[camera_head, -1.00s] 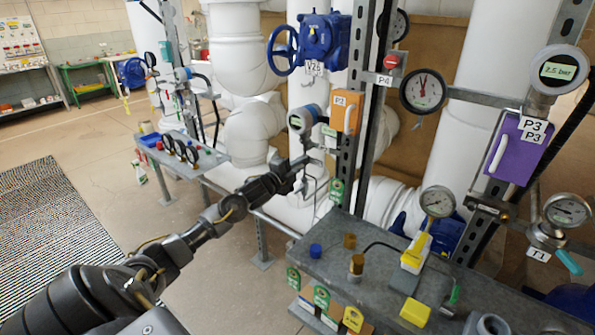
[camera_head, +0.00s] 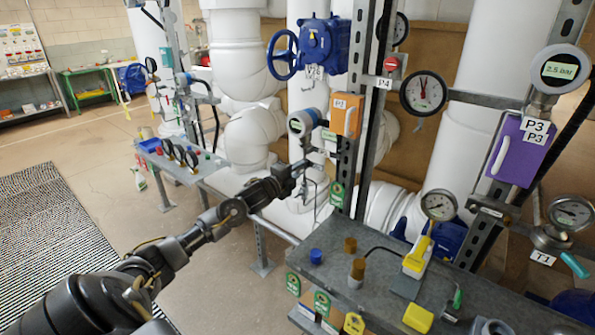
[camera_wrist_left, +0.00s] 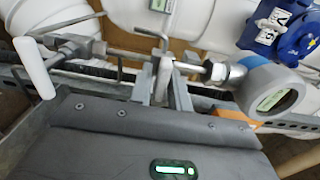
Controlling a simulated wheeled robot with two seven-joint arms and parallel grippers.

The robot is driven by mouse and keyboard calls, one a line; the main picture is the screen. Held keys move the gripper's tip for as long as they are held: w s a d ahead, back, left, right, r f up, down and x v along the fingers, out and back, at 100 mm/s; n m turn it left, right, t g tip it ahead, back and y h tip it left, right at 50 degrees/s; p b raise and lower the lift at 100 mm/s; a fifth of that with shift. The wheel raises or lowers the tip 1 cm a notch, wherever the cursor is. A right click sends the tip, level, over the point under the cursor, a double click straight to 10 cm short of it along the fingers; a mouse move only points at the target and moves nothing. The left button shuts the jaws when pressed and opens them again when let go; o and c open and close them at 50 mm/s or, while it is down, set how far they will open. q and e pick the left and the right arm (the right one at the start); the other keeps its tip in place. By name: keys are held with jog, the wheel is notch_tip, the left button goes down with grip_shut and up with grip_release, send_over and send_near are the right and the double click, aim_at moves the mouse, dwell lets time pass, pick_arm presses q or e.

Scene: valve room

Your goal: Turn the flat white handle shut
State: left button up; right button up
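The flat white handle (camera_wrist_left: 163,78) shows in the left wrist view as a narrow pale plate on a small metal valve in a thin pipe. It stands between the two fingers of my left gripper (camera_wrist_left: 163,92). Whether the fingers press on it cannot be made out. In the head view my left gripper (camera_head: 303,168) is at the small pipework beside the post, below the round blue-and-white gauge (camera_head: 299,124); the handle is too small and covered to make out there. My right gripper is in neither view.
A white rod-like handle (camera_wrist_left: 33,68) sits left of my gripper in the wrist view. A blue handwheel valve (camera_head: 325,45) is above. An orange box (camera_head: 346,116) hangs on the post. A grey bench (camera_head: 385,275) with small fittings stands at front right.

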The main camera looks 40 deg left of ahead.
pick_arm(q)
jog(key=shift+o, duration=1.3)
jog(key=shift+s, duration=0.1)
jog(key=shift+s+f, duration=0.1)
jog(key=shift+s, duration=0.25)
jog(key=s+b, duration=0.2)
jog(key=s, duration=0.8)
jog(key=shift+d, duration=0.1)
